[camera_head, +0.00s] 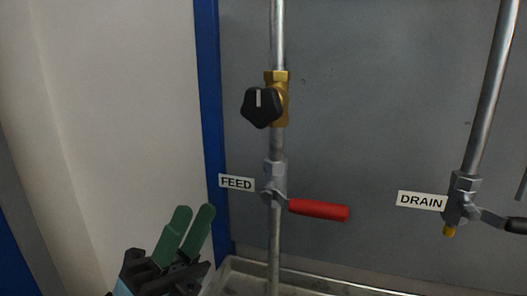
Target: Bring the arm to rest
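My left gripper (187,228) shows at the lower left, with two green fingers pointing up. The fingers are apart with nothing between them. It is left of and below the feed valve (274,190), whose red handle (318,210) points right, across its pipe. The gripper and the feed valve do not touch in the picture. My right gripper is out of view.
A brass valve with a black knob (261,107) sits above the feed valve on the same pipe. A drain valve (461,198) with a dark handle is at the right. A grey tray (330,283) lies below. A blue post (211,110) stands left of the pipe.

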